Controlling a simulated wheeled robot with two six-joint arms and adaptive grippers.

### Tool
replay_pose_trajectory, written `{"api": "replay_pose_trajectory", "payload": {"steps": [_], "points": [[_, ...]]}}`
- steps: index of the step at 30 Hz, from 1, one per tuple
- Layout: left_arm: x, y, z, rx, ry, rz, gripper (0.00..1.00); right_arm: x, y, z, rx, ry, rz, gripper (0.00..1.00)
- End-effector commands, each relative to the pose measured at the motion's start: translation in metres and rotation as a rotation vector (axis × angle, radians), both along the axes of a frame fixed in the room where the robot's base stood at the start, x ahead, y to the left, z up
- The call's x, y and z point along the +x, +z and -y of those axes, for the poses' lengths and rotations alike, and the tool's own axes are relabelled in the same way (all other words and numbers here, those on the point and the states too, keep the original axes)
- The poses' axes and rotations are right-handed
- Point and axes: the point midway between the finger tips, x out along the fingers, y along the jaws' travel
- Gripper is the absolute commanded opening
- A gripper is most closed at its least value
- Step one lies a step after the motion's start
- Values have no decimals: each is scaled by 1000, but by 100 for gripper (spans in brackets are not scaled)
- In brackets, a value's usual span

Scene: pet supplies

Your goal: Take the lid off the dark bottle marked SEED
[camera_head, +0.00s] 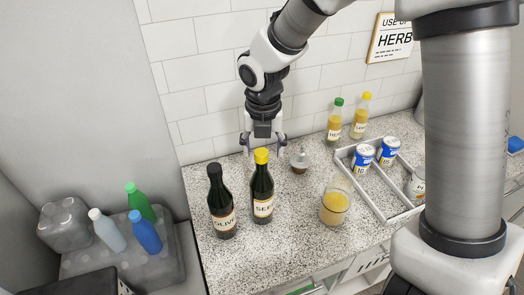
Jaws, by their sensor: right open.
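The dark bottle marked SEED (262,191) stands upright on the speckled counter, with a yellow lid (262,156) on its neck. My right gripper (264,148) points down at the lid, with its two fingers apart, one to the left and one to the right of the lid's top. The lid overlaps the space between the fingertips in the picture. I cannot tell whether the gripper is level with the lid or behind it, and no contact shows. My left gripper is not in view.
A dark OLIVE bottle (221,205) stands close on the left. A small jar (300,162) and a glass of yellow contents (335,205) are to the right. A white tray (398,216) holds blue cans. Two yellow bottles stand by the tiled wall. Counter in front is clear.

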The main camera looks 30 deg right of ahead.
Motion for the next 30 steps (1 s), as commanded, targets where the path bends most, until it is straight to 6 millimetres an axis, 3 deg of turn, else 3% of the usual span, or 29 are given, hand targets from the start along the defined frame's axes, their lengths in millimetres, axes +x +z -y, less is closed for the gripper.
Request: {"api": "replay_pose_trajectory", "payload": {"steps": [3,9,14,30], "points": [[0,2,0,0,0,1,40,1,-14,1,0,1,-1,64],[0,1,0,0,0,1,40,2,-16,1,0,0,1,64],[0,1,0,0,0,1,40,2,-16,1,0,0,1,19],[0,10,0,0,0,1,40,2,-8,1,0,-4,0,18]]}}
